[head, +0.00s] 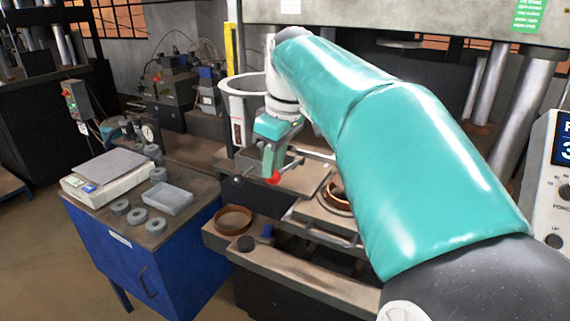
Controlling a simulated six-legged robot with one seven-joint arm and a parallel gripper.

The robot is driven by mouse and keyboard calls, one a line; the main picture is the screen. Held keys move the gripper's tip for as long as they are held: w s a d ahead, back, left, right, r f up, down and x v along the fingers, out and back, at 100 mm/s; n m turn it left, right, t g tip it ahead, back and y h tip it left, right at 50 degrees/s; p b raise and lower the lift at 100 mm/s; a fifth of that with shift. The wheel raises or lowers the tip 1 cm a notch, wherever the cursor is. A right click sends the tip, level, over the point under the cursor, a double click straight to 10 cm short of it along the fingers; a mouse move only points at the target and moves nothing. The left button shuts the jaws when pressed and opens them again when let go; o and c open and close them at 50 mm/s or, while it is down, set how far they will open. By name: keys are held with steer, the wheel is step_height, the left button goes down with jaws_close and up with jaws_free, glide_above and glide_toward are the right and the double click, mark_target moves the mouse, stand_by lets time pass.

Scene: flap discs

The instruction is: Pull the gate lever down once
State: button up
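The gate lever shows as a red ball knob (273,178) in the head view, below the white-rimmed hopper (222,84). A thin metal rod beside the knob seems to belong to the lever, but most of it is hidden. My gripper (272,170) points down at the knob, its teal body just above and its lower end overlapping the knob in the picture. I cannot tell whether it touches the knob. The fingers are too small and covered to show whether they are open or shut.
A blue cabinet (150,262) at left carries a scale (107,174), grey rings and a tray (167,199). Steel press columns (489,92) stand behind my arm.

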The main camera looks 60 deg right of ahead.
mark_target(278, 172)
steer(key=shift+d+f, duration=0.15)
steer(key=shift+f, duration=3.3)
steer(key=shift+r, duration=5.05)
